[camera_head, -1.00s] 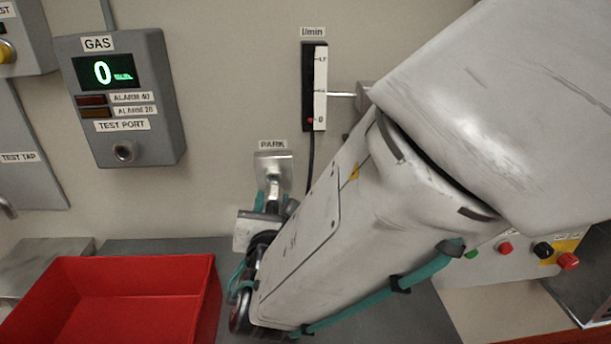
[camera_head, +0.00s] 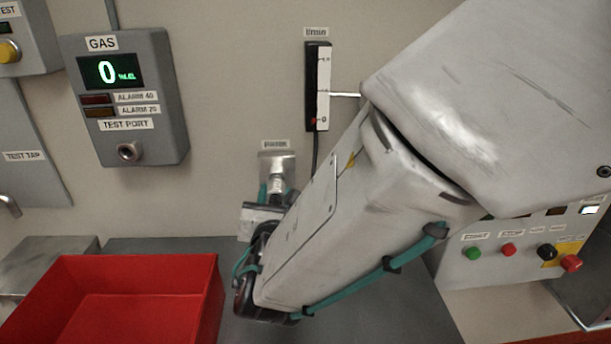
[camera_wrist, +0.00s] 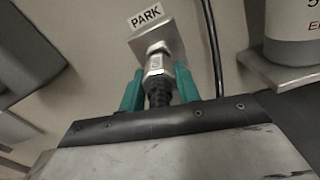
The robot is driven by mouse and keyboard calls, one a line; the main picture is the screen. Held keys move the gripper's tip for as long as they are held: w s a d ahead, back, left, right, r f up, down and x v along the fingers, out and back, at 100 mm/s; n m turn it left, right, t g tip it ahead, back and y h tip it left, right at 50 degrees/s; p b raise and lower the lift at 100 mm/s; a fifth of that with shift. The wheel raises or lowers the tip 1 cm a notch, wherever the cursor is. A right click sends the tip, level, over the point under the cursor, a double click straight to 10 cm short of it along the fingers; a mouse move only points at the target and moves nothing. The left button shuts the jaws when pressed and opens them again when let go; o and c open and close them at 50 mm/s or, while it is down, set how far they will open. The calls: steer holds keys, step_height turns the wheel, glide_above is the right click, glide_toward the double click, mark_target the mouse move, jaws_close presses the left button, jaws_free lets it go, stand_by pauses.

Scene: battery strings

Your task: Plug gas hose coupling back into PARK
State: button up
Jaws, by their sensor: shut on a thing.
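The PARK holder (camera_head: 278,163) is a metal plate on the wall under its label, and it also shows in the wrist view (camera_wrist: 150,42). The gas hose coupling (camera_wrist: 156,66) is a silver hex fitting with a black ribbed end. My gripper (camera_wrist: 158,88) has its teal fingers shut on the coupling from both sides. The coupling points at the PARK holder and appears to meet it; I cannot tell how deep it sits. In the head view the coupling (camera_head: 277,184) shows just below the plate, and my arm hides part of the gripper.
The grey GAS box (camera_head: 160,75) reads 0 and has a TEST PORT (camera_head: 129,151). A red tray (camera_head: 213,305) sits at the lower left. The l/min flow gauge (camera_head: 317,85) is on the wall beside my arm. A button panel (camera_head: 500,268) is at right.

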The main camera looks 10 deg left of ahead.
steer(key=shift+w+a, duration=0.15)
steer(key=shift+w, duration=0.5)
steer(key=o, duration=1.3)
steer(key=shift+c, duration=0.2)
steer(key=v, duration=0.8)
steer(key=shift+a, duration=0.1)
